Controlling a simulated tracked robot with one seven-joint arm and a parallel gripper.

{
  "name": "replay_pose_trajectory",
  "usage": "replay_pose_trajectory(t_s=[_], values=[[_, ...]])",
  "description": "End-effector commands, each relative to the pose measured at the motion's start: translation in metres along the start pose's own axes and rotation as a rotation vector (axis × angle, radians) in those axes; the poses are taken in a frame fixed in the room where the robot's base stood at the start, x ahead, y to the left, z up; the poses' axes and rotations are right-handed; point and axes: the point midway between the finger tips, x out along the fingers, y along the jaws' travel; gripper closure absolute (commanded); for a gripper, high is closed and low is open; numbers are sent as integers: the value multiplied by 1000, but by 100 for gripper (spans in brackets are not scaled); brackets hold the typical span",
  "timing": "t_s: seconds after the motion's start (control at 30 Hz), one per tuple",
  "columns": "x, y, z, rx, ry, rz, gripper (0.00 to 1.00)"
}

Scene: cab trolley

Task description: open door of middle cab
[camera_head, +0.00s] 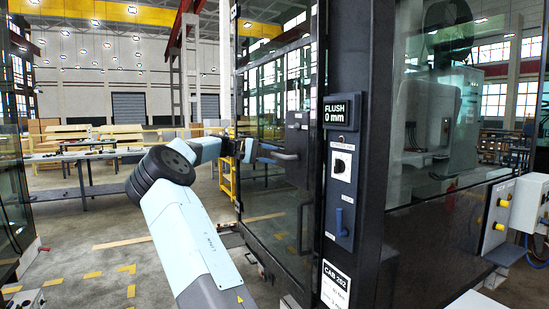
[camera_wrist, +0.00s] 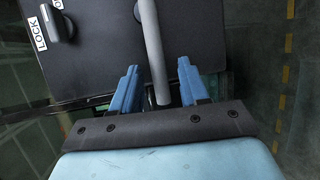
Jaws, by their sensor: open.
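The cab door (camera_head: 275,185) is a tall glass panel in a dark frame, and it looks closed or nearly so against the post. A grey bar handle (camera_head: 287,155) sits on its dark lock plate. In the wrist view the handle (camera_wrist: 153,55) runs down between the two blue fingers of my gripper (camera_wrist: 158,88). My gripper is open around the handle, with a gap visible on either side. A lock knob (camera_wrist: 62,27) marked LOCK is at upper left of the plate. In the head view my gripper (camera_head: 262,150) is at the handle.
The post right of the door carries a display (camera_head: 341,110) reading "FLUSH 0 mm", a switch (camera_head: 340,165), a blue lever (camera_head: 342,222) and a CAB 262 label (camera_head: 335,286). A table (camera_head: 90,153) stands behind at left. Floor at lower left is mostly clear.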

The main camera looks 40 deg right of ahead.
Motion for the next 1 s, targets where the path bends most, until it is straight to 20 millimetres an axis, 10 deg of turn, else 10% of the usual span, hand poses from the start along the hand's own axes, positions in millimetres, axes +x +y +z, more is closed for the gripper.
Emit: replay_pose_trajectory(t_s=[0.57,1.0], values=[[26,0,0,0,1,0,56],[25,0,0,-1,1,0,96]])
